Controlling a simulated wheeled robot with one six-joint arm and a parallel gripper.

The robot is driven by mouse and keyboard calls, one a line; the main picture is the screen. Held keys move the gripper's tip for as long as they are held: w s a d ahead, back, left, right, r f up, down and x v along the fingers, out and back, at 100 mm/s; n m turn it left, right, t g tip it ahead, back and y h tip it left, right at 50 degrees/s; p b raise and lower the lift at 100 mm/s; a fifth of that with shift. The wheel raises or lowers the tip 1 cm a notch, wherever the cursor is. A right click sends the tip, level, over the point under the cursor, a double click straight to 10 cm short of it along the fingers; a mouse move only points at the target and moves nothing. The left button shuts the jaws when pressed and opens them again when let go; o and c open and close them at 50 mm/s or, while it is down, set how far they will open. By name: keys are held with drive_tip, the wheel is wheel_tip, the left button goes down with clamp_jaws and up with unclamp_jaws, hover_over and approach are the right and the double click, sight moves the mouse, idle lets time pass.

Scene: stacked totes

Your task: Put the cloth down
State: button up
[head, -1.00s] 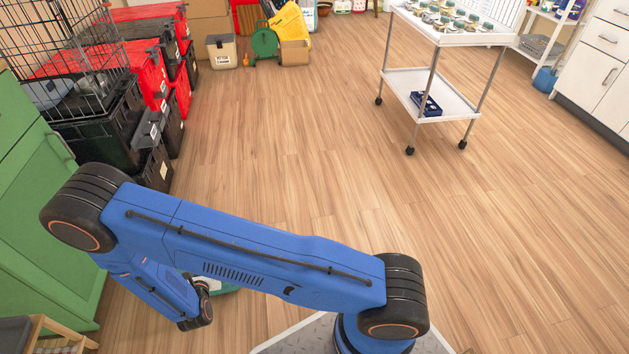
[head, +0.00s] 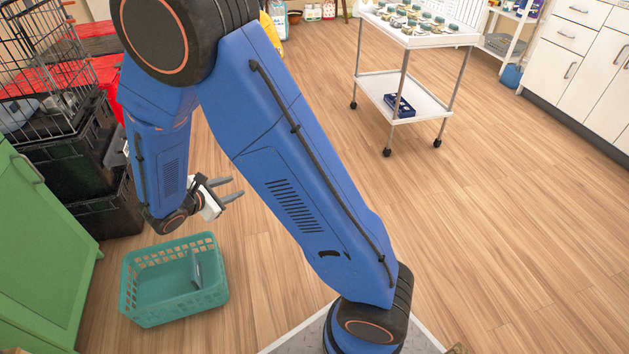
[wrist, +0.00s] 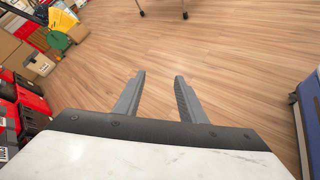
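My gripper (head: 236,187) is in the air to the right of the dark totes, above and beyond a teal basket (head: 215,298) on the floor. In the wrist view my gripper (wrist: 159,78) has its two grey fingers apart, with only bare floor showing between them. No cloth can be made out in either view. A small grey-blue piece (head: 196,268) shows inside the basket; I cannot tell what it is.
A white wheeled cart (head: 432,104) with small items stands at the back right. Stacked dark totes (head: 85,160) and a wire cage (head: 35,75) are at the left, behind a green cabinet (head: 40,240). White drawers (head: 580,50) line the right. The middle floor is clear.

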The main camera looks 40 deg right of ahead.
drive_tip(key=s+d+r+m+g+y, duration=0.4)
drive_tip(key=s+d+r+m, duration=0.5)
drive_tip(key=s+d+r, duration=0.4)
drive_tip(key=s+a+r+m+t+y, duration=0.1)
drive_tip(key=s+r+m+y, duration=0.2)
drive_tip(key=s, duration=0.5)
drive_tip(key=s+a+r+m+t+y, duration=0.1)
drive_tip(key=s+r+m+t+y, duration=0.1)
drive_tip(key=s+r+m, duration=0.3)
drive_tip(key=shift+s+a+r+y, duration=0.35)
drive_tip(key=shift+s+y, duration=0.35)
drive_tip(key=shift+s, duration=1.5)
